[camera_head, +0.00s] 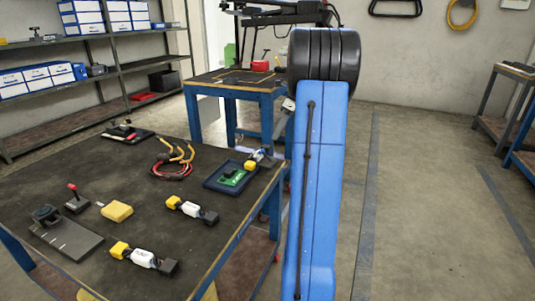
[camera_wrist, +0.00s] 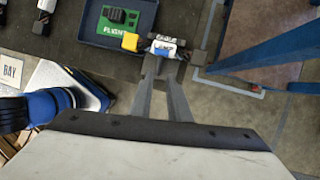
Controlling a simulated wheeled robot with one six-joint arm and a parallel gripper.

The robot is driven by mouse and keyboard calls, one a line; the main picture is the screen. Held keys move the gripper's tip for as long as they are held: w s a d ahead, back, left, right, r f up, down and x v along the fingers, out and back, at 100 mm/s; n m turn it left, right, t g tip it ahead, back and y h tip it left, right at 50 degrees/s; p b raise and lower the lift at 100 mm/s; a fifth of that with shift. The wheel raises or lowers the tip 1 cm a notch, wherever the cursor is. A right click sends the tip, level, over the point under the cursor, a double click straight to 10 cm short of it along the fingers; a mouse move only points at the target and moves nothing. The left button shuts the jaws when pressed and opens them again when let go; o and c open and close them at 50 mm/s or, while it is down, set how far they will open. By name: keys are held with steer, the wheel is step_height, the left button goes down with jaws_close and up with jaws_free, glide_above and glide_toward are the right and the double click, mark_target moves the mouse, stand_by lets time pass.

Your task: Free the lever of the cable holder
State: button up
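A white block with a dark label, a yellow end and a dark end (camera_head: 262,155) lies by the right edge of the near workbench, beside a tray. In the wrist view the white block (camera_wrist: 166,48) is just beyond my fingertips, its yellow piece (camera_wrist: 130,42) at the left. My gripper (camera_wrist: 162,75) points at it with two grey fingers apart and nothing clearly between them. I cannot tell whether the tips touch the block. A small base with a red-topped lever (camera_head: 75,200) stands at the table's left. Which part is the cable holder's lever is not clear.
The dark tray (camera_head: 212,182) holds a green board (camera_head: 233,176). Similar yellow-white-black pieces (camera_head: 186,208) (camera_head: 143,258), a yellow block (camera_head: 117,211) and looped cables (camera_head: 172,162) lie on the workbench (camera_head: 200,240). A second blue table (camera_head: 232,98) stands behind. The floor to the right is open.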

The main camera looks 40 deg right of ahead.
mark_target(266, 156)
steer(key=x, duration=1)
steer(key=shift+f, duration=0.15)
jaws_close()
